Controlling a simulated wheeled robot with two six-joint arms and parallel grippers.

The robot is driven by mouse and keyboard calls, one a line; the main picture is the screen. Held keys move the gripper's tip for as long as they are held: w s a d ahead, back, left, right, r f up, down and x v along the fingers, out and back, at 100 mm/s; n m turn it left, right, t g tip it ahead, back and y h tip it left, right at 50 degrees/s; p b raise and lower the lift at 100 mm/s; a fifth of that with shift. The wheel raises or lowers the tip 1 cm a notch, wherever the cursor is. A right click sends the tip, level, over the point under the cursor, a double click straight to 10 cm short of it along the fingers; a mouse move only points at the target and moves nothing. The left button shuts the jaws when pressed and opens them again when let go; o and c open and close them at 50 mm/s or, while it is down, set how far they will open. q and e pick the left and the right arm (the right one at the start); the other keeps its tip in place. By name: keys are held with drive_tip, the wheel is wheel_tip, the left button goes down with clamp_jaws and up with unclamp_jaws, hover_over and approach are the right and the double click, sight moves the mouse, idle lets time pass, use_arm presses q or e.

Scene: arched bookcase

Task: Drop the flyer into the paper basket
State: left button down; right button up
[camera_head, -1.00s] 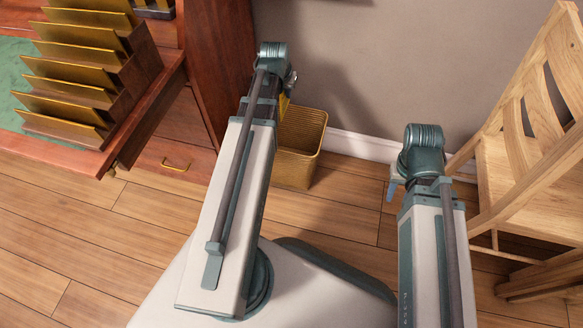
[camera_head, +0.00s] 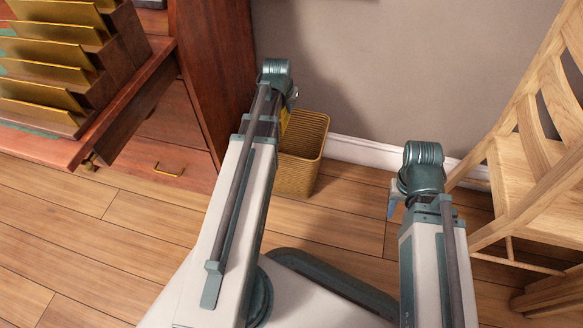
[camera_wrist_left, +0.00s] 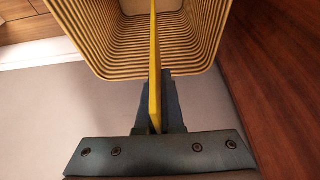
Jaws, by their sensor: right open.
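The paper basket (camera_head: 305,160) is a ribbed, yellowish, open-topped bin on the floor by the wall, partly hidden by my left arm. Its opening also fills the top of the left wrist view (camera_wrist_left: 195,45). My left gripper (camera_wrist_left: 157,112) is shut on the yellow flyer (camera_wrist_left: 155,65), seen edge-on as a thin strip running across the basket's near rim and opening. A small part of the flyer shows in the head view (camera_head: 284,120) at the basket's far left edge. The flyer's height above the rim is unclear. My right gripper (camera_head: 392,203) is mostly hidden, open, away from the basket.
A reddish wooden desk (camera_head: 150,95) with a stepped letter rack (camera_head: 60,75) stands at the left. A wooden chair (camera_head: 520,185) stands at the right. A white baseboard (camera_head: 350,148) runs behind the basket. Bare wood floor (camera_head: 110,240) lies in front of the desk.

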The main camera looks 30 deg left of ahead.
use_arm(q)
wheel_tip(320, 180, down, 3)
drive_tip(key=shift+r+b, duration=0.15)
drive_tip(key=shift+b, duration=0.75)
use_arm(e)
wheel_tip(320, 180, down, 3)
drive_tip(key=shift+r, duration=0.2)
use_arm(q)
drive_tip(key=c, duration=1)
unclamp_jaws()
drive_tip(key=shift+r, duration=0.15)
drive_tip(key=p+v, duration=1.3)
drive_tip(key=shift+s+d+r, duration=0.1)
drive_tip(key=shift+s+r, duration=0.15)
drive_tip(key=shift+r, duration=0.05)
use_arm(e)
wheel_tip(320, 180, up, 13)
use_arm(q)
drive_tip(key=shift+f, duration=0.1)
use_arm(e)
drive_tip(key=shift+f, duration=0.15)
